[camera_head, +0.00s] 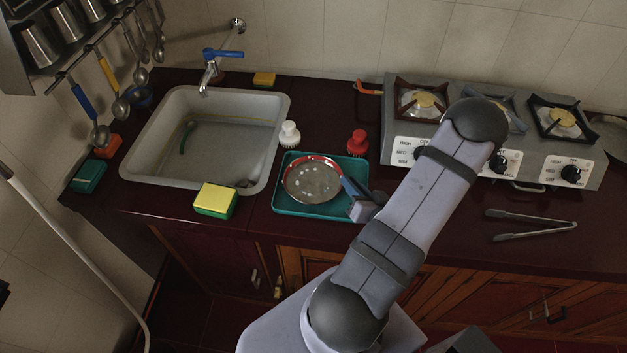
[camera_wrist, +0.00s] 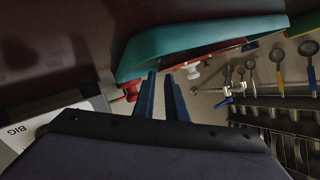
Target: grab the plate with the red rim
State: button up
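The plate with the red rim (camera_head: 312,181) lies in a teal tray (camera_head: 290,209) on the dark counter, right of the sink. It has a greyish, spotted middle. My gripper (camera_head: 347,185) is at the plate's right edge, its blue fingers low over the tray. In the wrist view my gripper (camera_wrist: 160,75) shows two blue fingers with a gap between them, pointing at the teal tray (camera_wrist: 190,37). A thin red edge, likely the plate's rim, runs under the tray's edge there. I see nothing clearly held, and whether a finger touches the rim is unclear.
A red brush (camera_head: 357,143) and a white brush (camera_head: 289,135) stand behind the tray. A yellow-green sponge (camera_head: 215,201) lies to its left, beside the sink (camera_head: 272,108). The stove (camera_head: 470,175) and tongs (camera_head: 535,228) are to the right.

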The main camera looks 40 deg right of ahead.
aim_at(341, 173)
jog(key=p+x, duration=0.1)
jog(key=x, duration=0.4)
jog(key=shift+w, duration=0.1)
jog(key=shift+f, duration=0.1)
jog(key=shift+c, duration=0.5)
grip_shut()
notch_tip(341, 173, up, 10)
dwell(0.5)
